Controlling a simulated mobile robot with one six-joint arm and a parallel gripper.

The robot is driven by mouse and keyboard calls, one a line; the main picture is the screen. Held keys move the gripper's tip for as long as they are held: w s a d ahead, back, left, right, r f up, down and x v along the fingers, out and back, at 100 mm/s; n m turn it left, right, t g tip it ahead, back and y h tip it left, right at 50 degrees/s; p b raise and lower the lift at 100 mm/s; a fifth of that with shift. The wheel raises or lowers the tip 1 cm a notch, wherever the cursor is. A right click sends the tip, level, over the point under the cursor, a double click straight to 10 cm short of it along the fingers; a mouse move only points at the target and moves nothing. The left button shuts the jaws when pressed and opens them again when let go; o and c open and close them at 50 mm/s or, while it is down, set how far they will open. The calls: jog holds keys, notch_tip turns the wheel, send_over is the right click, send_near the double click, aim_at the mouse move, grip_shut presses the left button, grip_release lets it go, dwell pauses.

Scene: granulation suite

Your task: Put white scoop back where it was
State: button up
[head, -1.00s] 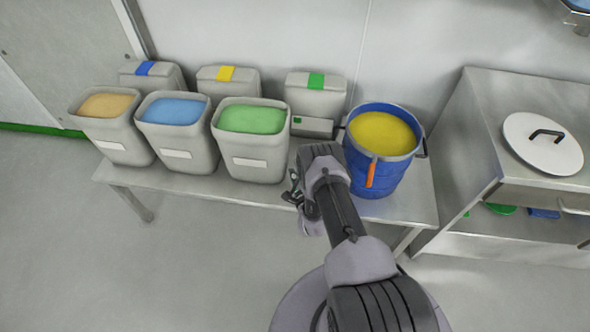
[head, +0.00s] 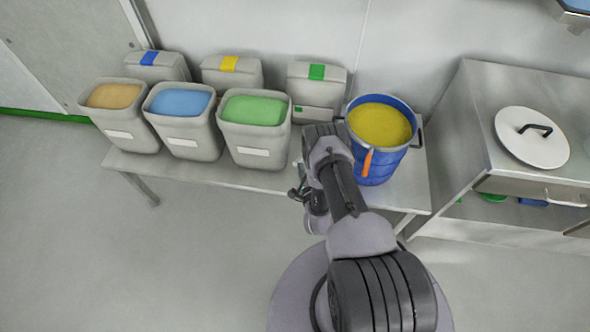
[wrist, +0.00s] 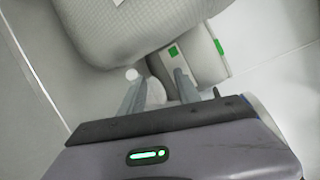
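My gripper (wrist: 160,82) points down beside a grey bin's wall. Its two fingers stand apart in the wrist view. In the head view my gripper (head: 299,190) is near the bench's front edge, between the green-filled bin (head: 254,130) and the blue bucket of yellow powder (head: 379,125). No white scoop can be made out clearly there.
Orange-filled (head: 113,95) and blue-filled (head: 181,103) bins stand at left on the steel bench (head: 235,178). Closed bins with coloured tags line the wall behind. A steel cabinet (head: 485,140) stands at right.

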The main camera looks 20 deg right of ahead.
jog(key=w+d+r+n+g, duration=0.1)
jog(key=w+r+n, duration=0.1)
jog(key=w+r, duration=0.65)
jog(key=w+d+r+n+g, duration=0.1)
jog(key=w+r, duration=0.3)
jog(key=r, duration=0.9)
jog(key=s+a+r+n+g+y, duration=0.1)
jog(key=a+r+n, duration=0.15)
jog(key=r, duration=0.45)
jog(key=s+a+r+n+g, duration=0.1)
jog(key=a+r+n, duration=0.15)
jog(key=r, duration=0.55)
jog(key=s+a+r+n+g+y, duration=0.1)
jog(key=s+a+r+n, duration=0.25)
jog(key=s+r, duration=0.2)
jog(key=s+a+r+n+g+y, duration=0.1)
jog(key=s+a+r+n, duration=0.1)
jog(key=s+a+r, duration=0.4)
jog(key=s+a+r+n+g+y, duration=0.1)
jog(key=s+a+n, duration=0.2)
jog(key=s, duration=0.9)
jog(key=s+a+n+g+y, duration=0.2)
jog(key=s+a+n, duration=0.1)
jog(key=s, duration=1)
jog(key=shift+r+n, duration=0.35)
jog(key=shift+n, duration=0.3)
jog(key=shift+w+d, duration=0.1)
